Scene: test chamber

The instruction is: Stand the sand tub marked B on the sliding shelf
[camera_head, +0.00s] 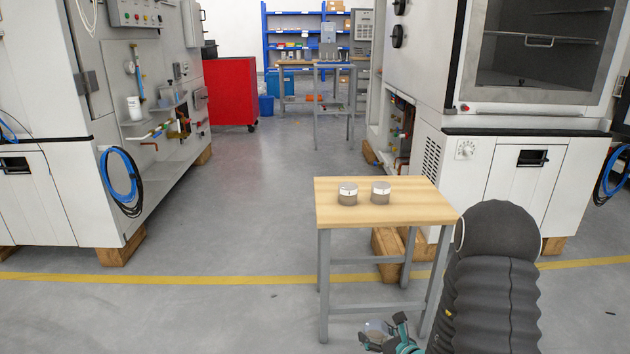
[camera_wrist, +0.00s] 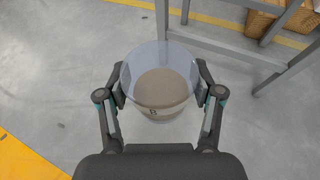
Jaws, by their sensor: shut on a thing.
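My gripper (camera_wrist: 160,95) is shut on a clear tub of brown sand (camera_wrist: 158,88), a finger on each side. A dark letter B shows on the tub's near side. The gripper also shows in the head view (camera_head: 386,335), low beside the front of the small wooden table, with the tub (camera_head: 375,328) partly hidden by the fingers. At the upper right of the head view, a shelf (camera_head: 525,39) crosses the inside of a chamber; I cannot tell whether it is the sliding one.
The table's grey legs are close to my gripper. White cabinets stand on both sides, with clear floor (camera_head: 240,210) between them.

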